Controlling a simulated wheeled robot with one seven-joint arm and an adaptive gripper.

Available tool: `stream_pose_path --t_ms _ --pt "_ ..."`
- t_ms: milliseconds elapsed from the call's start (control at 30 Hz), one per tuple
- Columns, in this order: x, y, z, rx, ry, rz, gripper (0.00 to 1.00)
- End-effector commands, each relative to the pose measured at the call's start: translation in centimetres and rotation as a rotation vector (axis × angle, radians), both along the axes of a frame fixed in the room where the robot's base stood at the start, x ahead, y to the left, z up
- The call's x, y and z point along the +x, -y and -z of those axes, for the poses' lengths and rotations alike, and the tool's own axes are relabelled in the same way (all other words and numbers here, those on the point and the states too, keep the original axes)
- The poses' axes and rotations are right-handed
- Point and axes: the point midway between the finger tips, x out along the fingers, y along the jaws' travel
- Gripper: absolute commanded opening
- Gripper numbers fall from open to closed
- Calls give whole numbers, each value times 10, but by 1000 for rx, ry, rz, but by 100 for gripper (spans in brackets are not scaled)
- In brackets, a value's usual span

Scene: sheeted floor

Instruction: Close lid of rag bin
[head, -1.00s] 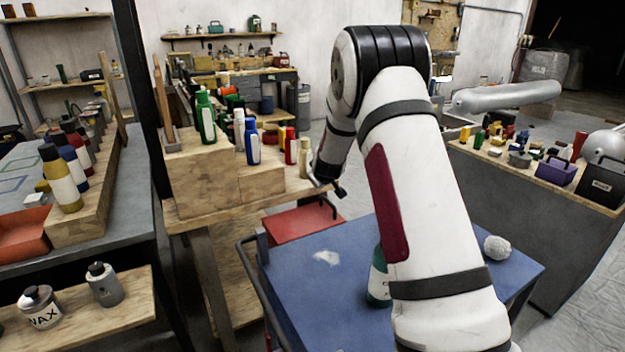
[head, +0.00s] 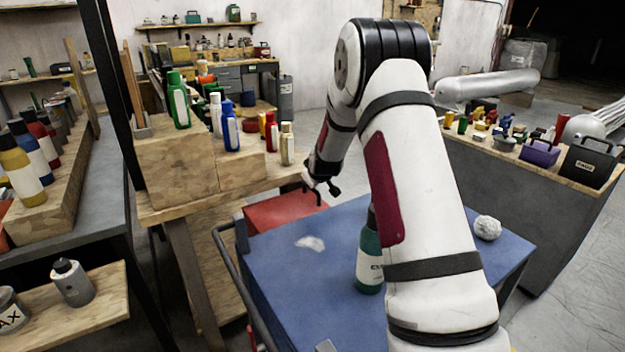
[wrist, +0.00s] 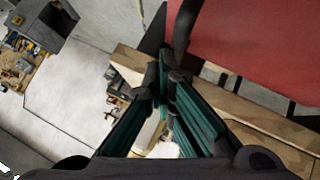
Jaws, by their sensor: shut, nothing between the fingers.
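A red panel (head: 283,211), which looks like the lid of the rag bin, shows behind the far left edge of the blue cart top. The bin's body is hidden, and I cannot tell how far the lid is open. In the wrist view a large red surface (wrist: 255,50) fills the upper right, with a dark curved bar (wrist: 184,35) in front of its left edge. My gripper (head: 327,194) is shut and empty, close to the right end of the red panel in the picture; contact cannot be told. Its fingers also show in the wrist view (wrist: 163,88).
The blue cart top (head: 320,275) carries a green bottle (head: 370,255), partly behind my arm, a white ball (head: 487,228) and a pale patch. A wooden bench (head: 200,205) with several bottles stands left of the panel. A cluttered counter (head: 570,180) stands right.

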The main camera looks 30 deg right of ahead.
Motion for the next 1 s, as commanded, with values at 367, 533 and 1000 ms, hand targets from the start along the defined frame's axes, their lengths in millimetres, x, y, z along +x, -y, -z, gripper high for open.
stream_pose_path --t_ms 367,533,1000 --pt "-1 0 -2 1 -3 0 0" --pt "-1 0 -27 -1 1 0 0" --pt "-58 -11 -95 0 1 3 0"
